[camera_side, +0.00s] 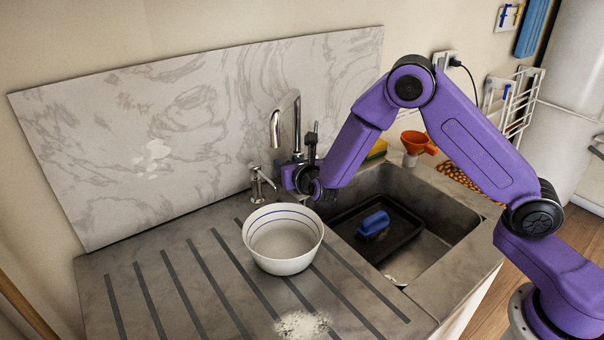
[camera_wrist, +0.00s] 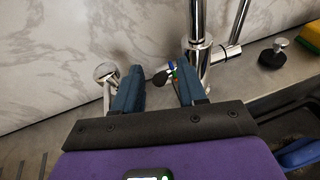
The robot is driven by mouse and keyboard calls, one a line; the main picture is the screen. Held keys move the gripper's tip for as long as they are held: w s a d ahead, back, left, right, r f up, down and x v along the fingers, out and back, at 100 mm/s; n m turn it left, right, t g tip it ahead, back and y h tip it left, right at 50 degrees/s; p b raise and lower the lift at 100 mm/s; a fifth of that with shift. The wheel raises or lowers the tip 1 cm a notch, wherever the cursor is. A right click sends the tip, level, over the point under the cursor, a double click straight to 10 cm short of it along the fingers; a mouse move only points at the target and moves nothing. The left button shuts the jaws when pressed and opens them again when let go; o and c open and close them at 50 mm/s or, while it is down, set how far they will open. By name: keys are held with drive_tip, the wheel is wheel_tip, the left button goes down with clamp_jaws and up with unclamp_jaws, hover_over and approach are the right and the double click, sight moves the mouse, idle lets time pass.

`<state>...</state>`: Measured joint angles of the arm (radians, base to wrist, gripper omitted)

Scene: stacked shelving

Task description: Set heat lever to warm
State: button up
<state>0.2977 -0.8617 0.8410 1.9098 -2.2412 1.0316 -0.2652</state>
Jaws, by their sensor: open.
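The chrome faucet (camera_side: 297,125) stands behind the sink; its post also shows in the wrist view (camera_wrist: 198,45). A small dark-tipped lever (camera_wrist: 161,77) with coloured marks juts left from the faucet's base, in the gap between my fingertips. Another chrome handle (camera_wrist: 232,48) sticks out on the post's right. I cannot tell for sure which is the heat lever. My gripper (camera_wrist: 160,75) is open, its blue fingers apart, the right one close to the post. Contact cannot be told. In the side view my gripper (camera_side: 290,178) is beside the faucet and hides its base.
A chrome soap dispenser (camera_side: 259,184) stands left of my gripper. A white bowl (camera_side: 284,262) sits on the grooved drainboard. A dark plug (camera_wrist: 272,54) is right of the faucet. The marble panel (camera_side: 170,120) is close behind.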

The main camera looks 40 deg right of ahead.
drive_tip(key=v, duration=1.6)
drive_tip(key=shift+s, duration=0.35)
drive_tip(key=shift+a, duration=0.1)
drive_tip(key=shift+g, duration=0.5)
drive_tip(key=x, duration=0.6)
drive_tip(key=r+x, duration=0.1)
drive_tip(key=x, duration=1.2)
drive_tip(key=shift+w+r, duration=0.3)
drive_tip(key=shift+w, duration=0.05)
clamp_jaws()
